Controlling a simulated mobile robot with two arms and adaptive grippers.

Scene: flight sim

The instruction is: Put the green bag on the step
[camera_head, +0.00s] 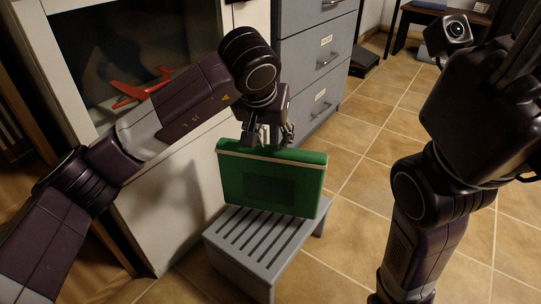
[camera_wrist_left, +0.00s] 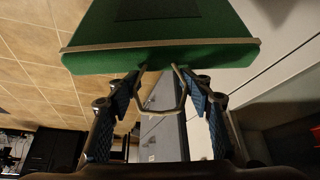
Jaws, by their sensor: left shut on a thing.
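The green bag (camera_head: 272,182) is upright in the head view, with a pale band near its top. My left gripper (camera_head: 268,138) is above it, shut on its top edge. In the left wrist view the bag (camera_wrist_left: 160,58) fills the top of the picture, and the fingertips of my left gripper (camera_wrist_left: 162,82) meet at its edge. The grey slatted step (camera_head: 262,240) stands on the floor under the bag. The bag's lower edge overlaps the step's top in the picture; I cannot tell whether they touch. The right arm is at the right, and its gripper's jaws are unclear.
A white cabinet (camera_head: 180,205) with a dark glass front stands at the left, a red model plane (camera_head: 140,88) behind the glass. Grey drawers (camera_head: 318,60) stand behind the bag. The tiled floor (camera_head: 365,180) right of the step is clear.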

